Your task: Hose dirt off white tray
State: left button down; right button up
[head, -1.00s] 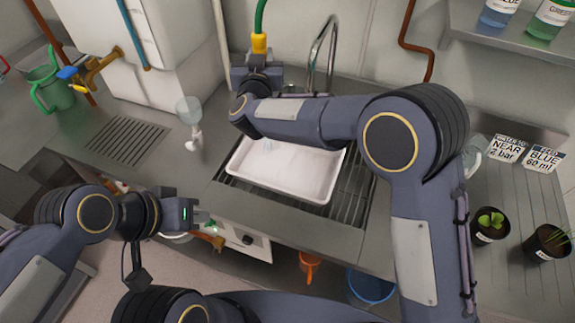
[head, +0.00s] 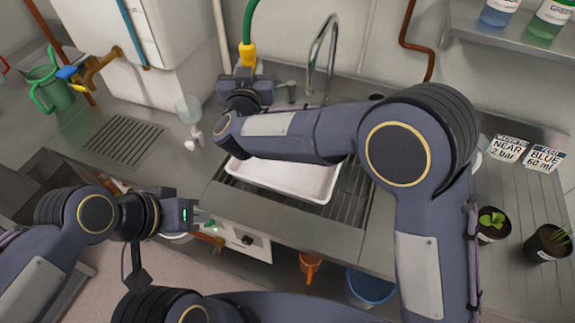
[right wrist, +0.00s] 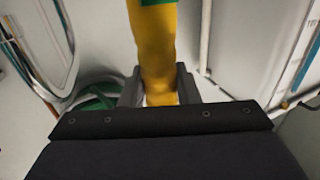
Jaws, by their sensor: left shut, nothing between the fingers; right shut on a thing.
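The white tray (head: 300,180) lies on the slatted drain area of the counter. My right forearm hides its far part, and I cannot tell how much dirt is on it. The hose has a green line and a yellow end piece (head: 247,54). My right gripper (head: 243,82) is shut on the yellow piece, above and left of the tray by the back wall. The right wrist view shows the yellow piece (right wrist: 154,50) between the fingers. My left gripper (head: 203,218) is shut and empty in front of the counter's front edge.
A metal faucet (head: 322,50) stands behind the tray. A clear funnel-like item (head: 189,110) stands left of it. A green watering can (head: 45,88) is at far left. Potted plants (head: 491,223) and label cards (head: 508,148) are at right.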

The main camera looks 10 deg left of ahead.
jog(key=shift+s+a, duration=0.2)
jog(key=shift+s, duration=0.55)
jog(key=shift+s+a, duration=0.15)
jog(key=shift+s, duration=0.75)
dwell(0.3)
dwell(0.5)
